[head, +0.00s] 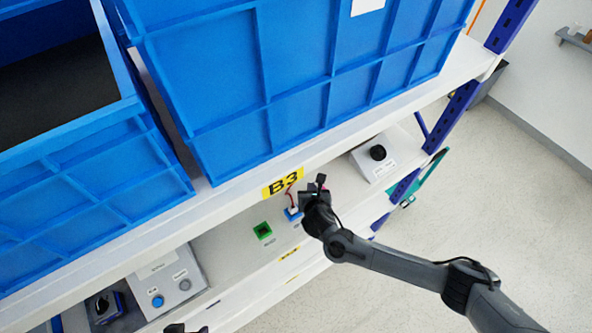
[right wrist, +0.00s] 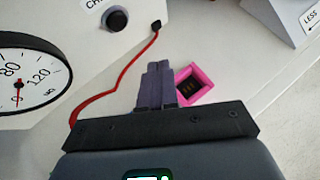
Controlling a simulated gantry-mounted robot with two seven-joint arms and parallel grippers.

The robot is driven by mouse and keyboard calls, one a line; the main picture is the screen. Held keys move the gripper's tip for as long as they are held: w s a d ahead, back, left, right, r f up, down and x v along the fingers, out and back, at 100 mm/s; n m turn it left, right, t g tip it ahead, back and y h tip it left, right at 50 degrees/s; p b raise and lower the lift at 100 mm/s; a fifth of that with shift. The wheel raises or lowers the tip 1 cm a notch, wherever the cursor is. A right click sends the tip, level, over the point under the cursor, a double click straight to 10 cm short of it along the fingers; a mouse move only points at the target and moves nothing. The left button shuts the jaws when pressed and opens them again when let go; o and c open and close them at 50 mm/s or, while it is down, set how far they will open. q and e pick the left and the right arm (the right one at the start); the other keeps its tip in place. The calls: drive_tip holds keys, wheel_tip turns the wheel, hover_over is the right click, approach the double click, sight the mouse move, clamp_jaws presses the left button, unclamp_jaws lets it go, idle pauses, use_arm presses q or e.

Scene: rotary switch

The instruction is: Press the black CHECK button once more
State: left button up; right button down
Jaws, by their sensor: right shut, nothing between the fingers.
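The black CHECK button (right wrist: 115,20) is a round black knob on a light panel near the top of the right wrist view. Its label is cut off at the frame edge, with only "CH" readable. My right gripper (right wrist: 157,68) is shut and empty, its fingertips below and right of the button and apart from it in the picture. In the head view my right gripper (head: 318,184) is at the front of the lower shelf, below the B3 label. I cannot make out the CHECK button there. Only dark bits of my left gripper (head: 188,329) show at the bottom edge.
A round gauge (right wrist: 22,80) and a red cable (right wrist: 122,75) lie left of my right fingers, a pink-framed socket (right wrist: 192,84) right of them. Blue crates (head: 225,95) fill the upper shelf.

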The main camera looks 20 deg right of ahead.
drive_tip(key=w+b, duration=0.1)
drive_tip(key=w+a+b, duration=0.1)
drive_tip(key=w, duration=0.1)
drive_tip(key=shift+w+f, duration=0.1)
drive_tip(key=shift+f, duration=0.05)
drive_tip(key=shift+w+a+b, duration=0.2)
drive_tip(key=shift+w+b, duration=0.05)
drive_tip(key=shift+w, duration=0.35)
drive_tip(key=shift+w+a+b, duration=0.15)
drive_tip(key=shift+w+b, duration=0.1)
drive_tip(key=shift+w, duration=0.3)
use_arm(q)
wheel_tip(320, 180, down, 4)
drive_tip(key=shift+a+f, duration=0.1)
drive_tip(key=shift+a, duration=0.05)
idle(0.7)
use_arm(e)
drive_tip(key=shift+w+a, duration=0.1)
drive_tip(key=shift+w, duration=0.3)
idle(0.4)
